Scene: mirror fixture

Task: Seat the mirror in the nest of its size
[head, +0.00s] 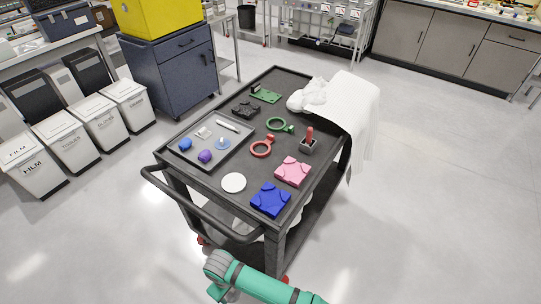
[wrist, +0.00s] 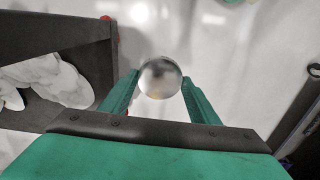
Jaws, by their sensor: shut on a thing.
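A round, silvery mirror (wrist: 160,78) sits between the fingertips of my gripper (wrist: 161,84) in the wrist view, and the gripper is shut on its edges. It is held over the floor, off the cart. A blue nest (head: 270,200) lies at the cart's near right corner. A pink nest (head: 292,171) lies just behind it. A black block (head: 246,110) towards the back has a similar shape, but I cannot tell its details. In the head view my green arm is at the bottom, in front of the cart, and the mirror cannot be made out there.
The dark cart (head: 205,187) also carries a white disc (head: 233,183), a grey tray (head: 240,141) of small items, a red ring (head: 262,147), a green ring (head: 280,125), a red-handled tool (head: 309,136) and a white cloth (head: 350,105). A handle bar projects at its near left. Open floor surrounds it.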

